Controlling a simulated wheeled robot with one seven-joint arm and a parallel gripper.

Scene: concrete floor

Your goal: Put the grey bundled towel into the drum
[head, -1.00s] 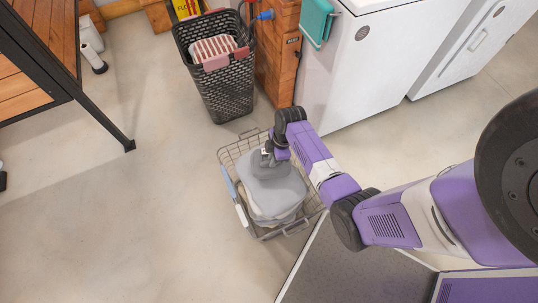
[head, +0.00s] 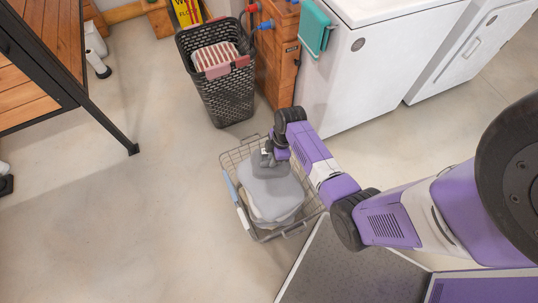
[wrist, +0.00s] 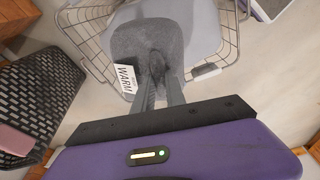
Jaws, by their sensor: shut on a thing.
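The grey bundled towel (head: 262,159) is a small darker grey lump with a white "WARM" tag, at the far end of a wire basket (head: 247,230). My gripper (head: 268,149) is shut on its top. In the wrist view my two fingers (wrist: 160,98) pinch the towel (wrist: 132,42), and the tag (wrist: 125,78) hangs beside them. No drum opening is visible.
A black hamper (head: 225,100) with striped cloth stands behind the basket. White appliances (head: 365,80) stand at the back right, the nearer with a teal cloth (head: 317,25) on its side. A wooden bench (head: 35,60) is at left. The floor left of the basket is clear.

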